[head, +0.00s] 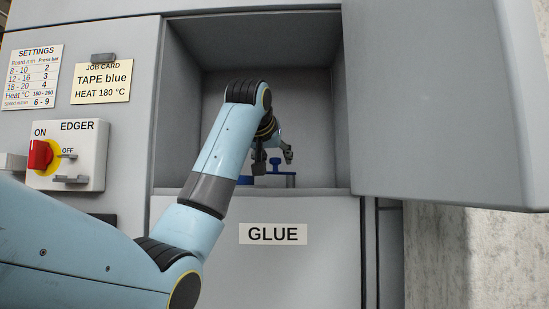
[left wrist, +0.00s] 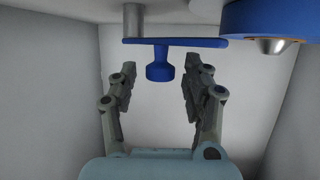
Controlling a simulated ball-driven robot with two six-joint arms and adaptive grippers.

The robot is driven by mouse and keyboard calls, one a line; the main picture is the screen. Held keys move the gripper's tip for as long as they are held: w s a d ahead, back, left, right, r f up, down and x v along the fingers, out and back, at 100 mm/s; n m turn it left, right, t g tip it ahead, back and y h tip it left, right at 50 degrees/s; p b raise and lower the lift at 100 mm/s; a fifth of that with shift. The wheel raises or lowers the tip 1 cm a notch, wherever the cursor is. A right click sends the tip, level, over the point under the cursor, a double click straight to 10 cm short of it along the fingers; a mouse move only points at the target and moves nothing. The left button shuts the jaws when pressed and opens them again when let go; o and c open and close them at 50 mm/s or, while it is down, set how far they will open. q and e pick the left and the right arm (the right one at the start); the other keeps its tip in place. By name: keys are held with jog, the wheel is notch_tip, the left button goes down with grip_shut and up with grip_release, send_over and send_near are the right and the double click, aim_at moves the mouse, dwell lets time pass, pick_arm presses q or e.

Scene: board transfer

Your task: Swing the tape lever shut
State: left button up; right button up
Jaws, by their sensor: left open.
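The tape lever is a flat blue bar with a blue knob (left wrist: 160,66), fixed to a grey post (left wrist: 133,20) in the left wrist view. In the head view, blue parts (head: 275,162) show low inside the compartment, partly hidden by my gripper. My left gripper (head: 273,158) reaches into the compartment. In the left wrist view the left gripper (left wrist: 160,78) is open, its fingers apart on either side of the knob in the picture. No contact is visible. A blue round part with a metal tip (left wrist: 272,45) is at the upper right there. My right gripper is not in view.
The grey compartment (head: 180,110) has close side walls and a front ledge above the GLUE label (head: 273,234). A large open door panel (head: 440,100) stands at the right. The EDGER switch box (head: 85,168) and job card (head: 102,82) are at the left.

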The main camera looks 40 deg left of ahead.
pick_arm(q)
grip_shut()
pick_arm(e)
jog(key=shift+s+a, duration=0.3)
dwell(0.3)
pick_arm(q)
jog(key=shift+a+r+m+h+p, duration=0.15)
jog(key=shift+a+m+h+p, duration=0.25)
jog(key=shift+m+h+p, duration=0.25)
jog(key=shift+w+a+m+t+h+p, duration=0.15)
jog(key=shift+a+m+t+h+p, duration=0.1)
jog(key=shift+m+h+p, duration=0.35)
jog(key=shift+w+a+m+t+h+p, duration=0.1)
jog(key=shift+a+m+t+h+p, duration=0.1)
jog(key=shift+m+h+p, duration=0.35)
jog(key=m+h+p, duration=0.1)
jog(key=w+a+m+h+p, duration=0.1)
jog(key=h+p, duration=0.1)
jog(key=shift+m+h, duration=0.3)
jog(key=shift+w+m+h+p, duration=0.1)
jog(key=shift+m+h+p, duration=0.3)
jog(key=shift+p, duration=0.05)
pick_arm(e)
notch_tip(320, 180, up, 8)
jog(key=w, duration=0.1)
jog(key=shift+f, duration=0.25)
